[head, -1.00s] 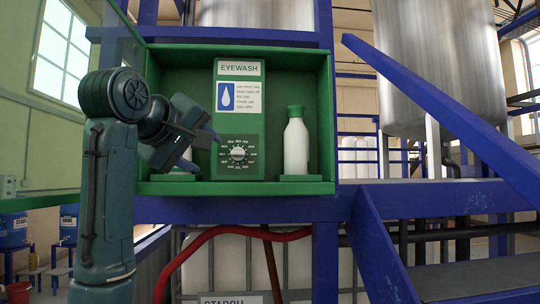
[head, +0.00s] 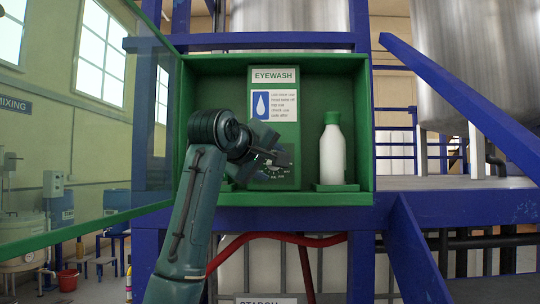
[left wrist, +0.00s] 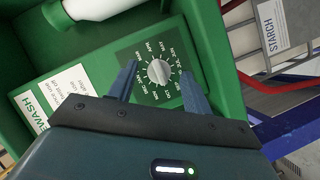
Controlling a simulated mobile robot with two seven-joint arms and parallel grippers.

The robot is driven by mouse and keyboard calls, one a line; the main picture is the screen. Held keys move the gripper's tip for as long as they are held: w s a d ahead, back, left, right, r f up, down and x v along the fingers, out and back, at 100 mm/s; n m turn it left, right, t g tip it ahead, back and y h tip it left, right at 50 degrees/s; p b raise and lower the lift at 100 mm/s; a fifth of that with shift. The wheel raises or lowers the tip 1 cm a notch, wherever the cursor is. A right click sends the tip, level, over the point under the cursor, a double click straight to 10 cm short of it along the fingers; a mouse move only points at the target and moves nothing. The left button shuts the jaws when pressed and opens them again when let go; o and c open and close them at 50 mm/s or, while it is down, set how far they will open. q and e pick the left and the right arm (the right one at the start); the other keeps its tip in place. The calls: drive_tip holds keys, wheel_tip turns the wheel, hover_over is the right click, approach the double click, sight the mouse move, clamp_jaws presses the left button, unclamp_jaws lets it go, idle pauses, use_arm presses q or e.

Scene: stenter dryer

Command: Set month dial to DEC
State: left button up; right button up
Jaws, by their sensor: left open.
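The month dial (left wrist: 158,72) is a round pale knob on a dark plate ringed by small white month labels. It sits low on the green eyewash panel (head: 287,131). In the head view my left gripper (head: 277,158) is in front of the dial and hides the knob; some labels show below it. In the left wrist view the open left gripper (left wrist: 158,75) has one finger on each side of the knob, with gaps between. The mark the knob points to is too small to read. My right gripper is not in view.
The panel stands in an open green box (head: 352,75) with side walls and a clear door (head: 90,140) swung out left. A white bottle with a green cap (head: 332,155) stands on a small ledge right of the panel. Blue beams and a red hose (head: 250,240) lie below.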

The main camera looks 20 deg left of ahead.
use_arm(q)
drive_tip(key=shift+w+d+f, duration=0.1)
drive_tip(key=shift+w, duration=0.25)
drive_tip(key=shift+c, duration=0.3)
drive_tip(key=c, duration=0.9)
